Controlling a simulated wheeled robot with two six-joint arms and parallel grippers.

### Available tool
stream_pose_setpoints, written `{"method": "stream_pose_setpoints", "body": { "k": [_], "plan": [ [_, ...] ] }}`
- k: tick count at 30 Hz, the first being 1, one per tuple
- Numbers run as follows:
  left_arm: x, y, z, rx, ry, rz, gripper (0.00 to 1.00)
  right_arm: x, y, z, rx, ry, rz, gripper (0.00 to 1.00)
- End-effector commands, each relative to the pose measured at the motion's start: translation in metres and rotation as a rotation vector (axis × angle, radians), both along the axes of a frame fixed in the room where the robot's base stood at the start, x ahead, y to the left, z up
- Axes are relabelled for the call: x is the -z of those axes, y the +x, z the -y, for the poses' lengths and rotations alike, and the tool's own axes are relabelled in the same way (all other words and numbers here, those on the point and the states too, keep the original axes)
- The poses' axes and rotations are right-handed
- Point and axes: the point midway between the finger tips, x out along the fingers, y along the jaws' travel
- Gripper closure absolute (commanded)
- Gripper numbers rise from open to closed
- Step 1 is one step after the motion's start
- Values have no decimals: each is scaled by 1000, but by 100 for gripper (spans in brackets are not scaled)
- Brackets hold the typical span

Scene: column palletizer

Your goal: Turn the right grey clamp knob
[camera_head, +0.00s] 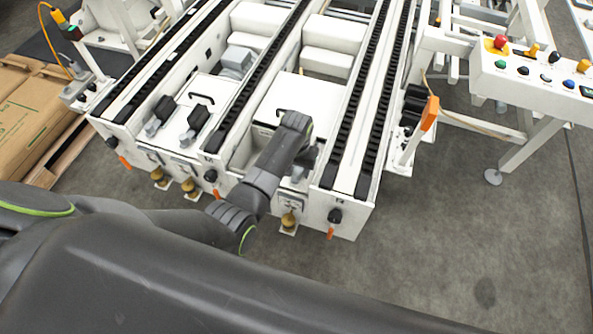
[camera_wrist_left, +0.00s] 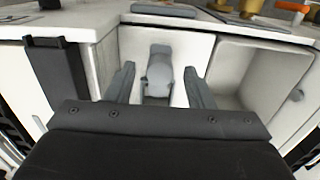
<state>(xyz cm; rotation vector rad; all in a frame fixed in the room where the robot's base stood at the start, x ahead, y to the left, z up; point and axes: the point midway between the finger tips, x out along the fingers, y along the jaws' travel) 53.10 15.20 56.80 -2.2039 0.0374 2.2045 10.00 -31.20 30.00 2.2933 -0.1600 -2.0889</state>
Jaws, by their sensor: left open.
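A grey clamp knob (camera_wrist_left: 159,78) with a rounded body and a short upper tab stands against a white panel in the left wrist view. My left gripper (camera_wrist_left: 158,70) is open, with one finger on each side of the knob. Gaps show between the fingers and the knob. In the head view my left gripper (camera_head: 302,158) is over the front of the right-hand white bay. My arm and hand hide the knob there. My right gripper is not in view.
Two dark-topped clamps (camera_head: 198,118) stand in the left bay. Black chain rails (camera_head: 355,110) flank the bays. A button panel (camera_head: 535,75) with a red knob (camera_head: 500,42) is at right. Cardboard boxes (camera_head: 35,115) lie at left. The floor (camera_head: 450,240) at front right is clear.

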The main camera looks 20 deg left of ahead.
Motion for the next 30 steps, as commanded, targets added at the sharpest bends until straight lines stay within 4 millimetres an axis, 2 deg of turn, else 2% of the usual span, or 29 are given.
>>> {"method": "stream_pose_setpoints", "body": {
  "k": [4,12,22,30],
  "plan": [
    [8,0,0,0,0,0,52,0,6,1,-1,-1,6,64],
    [8,0,0,0,0,1,53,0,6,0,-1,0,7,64],
    [8,0,0,0,0,0,96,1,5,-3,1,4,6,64],
    [6,0,0,-27,0,0,97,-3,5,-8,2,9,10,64]
  ]
}}
